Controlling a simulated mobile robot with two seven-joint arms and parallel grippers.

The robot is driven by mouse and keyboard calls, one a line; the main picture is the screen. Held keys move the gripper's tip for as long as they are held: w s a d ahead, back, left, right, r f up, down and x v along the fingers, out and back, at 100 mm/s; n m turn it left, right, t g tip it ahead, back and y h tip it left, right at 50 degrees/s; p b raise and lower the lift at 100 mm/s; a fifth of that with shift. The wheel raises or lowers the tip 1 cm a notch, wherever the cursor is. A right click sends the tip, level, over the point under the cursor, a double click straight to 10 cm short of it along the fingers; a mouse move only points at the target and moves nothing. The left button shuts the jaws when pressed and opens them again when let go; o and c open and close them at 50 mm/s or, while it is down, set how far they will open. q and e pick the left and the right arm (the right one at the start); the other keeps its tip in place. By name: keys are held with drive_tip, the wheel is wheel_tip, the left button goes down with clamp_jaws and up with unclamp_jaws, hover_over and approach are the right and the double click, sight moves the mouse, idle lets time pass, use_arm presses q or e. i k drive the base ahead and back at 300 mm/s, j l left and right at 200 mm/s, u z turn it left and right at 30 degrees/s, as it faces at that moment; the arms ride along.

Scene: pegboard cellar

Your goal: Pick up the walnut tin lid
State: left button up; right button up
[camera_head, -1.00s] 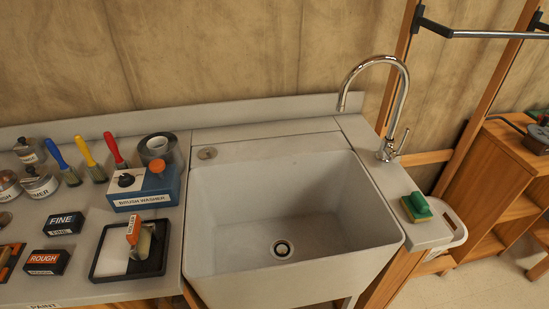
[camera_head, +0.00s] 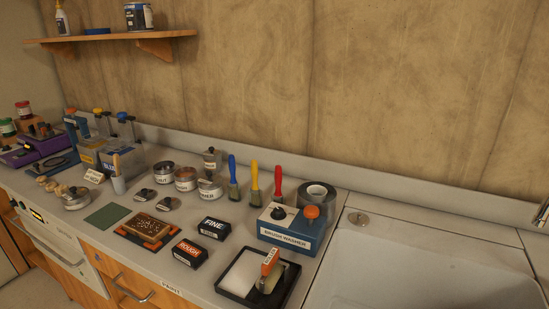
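Three small metal tins stand in a group on the worktop: a left tin (camera_head: 164,172), a middle tin (camera_head: 185,179) and a right tin (camera_head: 209,188). Their labels are too small to read surely. Two small metal pieces that look like lids lie in front of them, one on the left (camera_head: 145,194) and one on the right (camera_head: 168,203). I cannot tell which, if either, is the walnut tin lid. Neither of my grippers is in view.
The blue brush washer (camera_head: 290,232), a black paint tray (camera_head: 238,294) and ROUGH (camera_head: 190,253) and FINE (camera_head: 214,228) blocks stand nearby. Upright brushes (camera_head: 254,183) stand behind. The sink (camera_head: 420,275) is at right. A wall shelf (camera_head: 110,37) hangs at upper left.

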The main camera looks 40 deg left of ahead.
sight(145, 194)
drive_tip(key=u, duration=2.15)
